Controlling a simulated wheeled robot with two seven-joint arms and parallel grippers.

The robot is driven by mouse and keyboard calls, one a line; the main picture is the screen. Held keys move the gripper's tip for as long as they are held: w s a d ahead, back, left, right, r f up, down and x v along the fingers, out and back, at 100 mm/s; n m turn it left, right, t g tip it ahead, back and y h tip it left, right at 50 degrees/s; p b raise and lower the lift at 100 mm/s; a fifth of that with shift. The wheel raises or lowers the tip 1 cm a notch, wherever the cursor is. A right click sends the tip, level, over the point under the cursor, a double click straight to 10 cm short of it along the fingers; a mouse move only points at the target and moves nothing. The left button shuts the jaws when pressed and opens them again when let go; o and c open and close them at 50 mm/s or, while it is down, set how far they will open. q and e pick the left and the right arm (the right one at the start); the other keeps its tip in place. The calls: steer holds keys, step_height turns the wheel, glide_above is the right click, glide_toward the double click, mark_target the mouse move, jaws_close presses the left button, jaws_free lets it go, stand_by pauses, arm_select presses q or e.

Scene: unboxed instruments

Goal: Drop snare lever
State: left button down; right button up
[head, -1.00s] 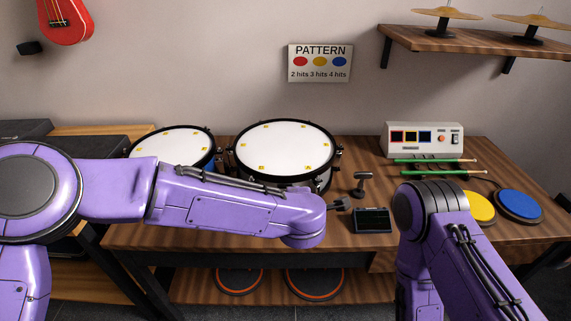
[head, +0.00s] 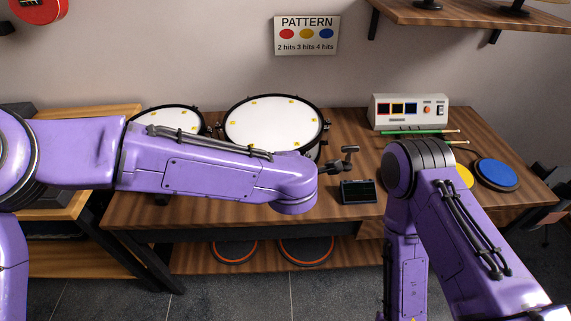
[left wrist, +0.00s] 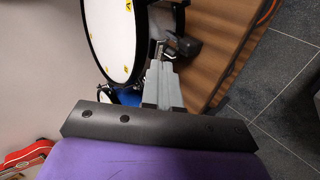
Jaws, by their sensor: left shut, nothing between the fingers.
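The large white-headed drum (head: 275,120) stands on the wooden table, its lower side partly hidden behind my left forearm. It also shows in the left wrist view (left wrist: 112,35). My left gripper (head: 332,168) is shut and empty, just right of the drum's lower side. In the left wrist view its fingers (left wrist: 162,65) point toward the drum's edge. A small pale metal piece (left wrist: 159,48) shows at the fingertips; I cannot tell whether it is the snare lever or whether they touch. My right gripper is out of view below my right arm.
A small dark T-shaped stand (head: 348,155) and a dark tablet (head: 358,191) are close to my left gripper. A smaller drum (head: 170,119) stands at left. A control box (head: 408,111), drumsticks (head: 415,134) and a blue pad (head: 496,173) are at right.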

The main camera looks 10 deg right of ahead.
arm_select(q)
steer(key=v, duration=0.6)
steer(key=shift+s, duration=0.35)
steer(key=shift+f, duration=0.1)
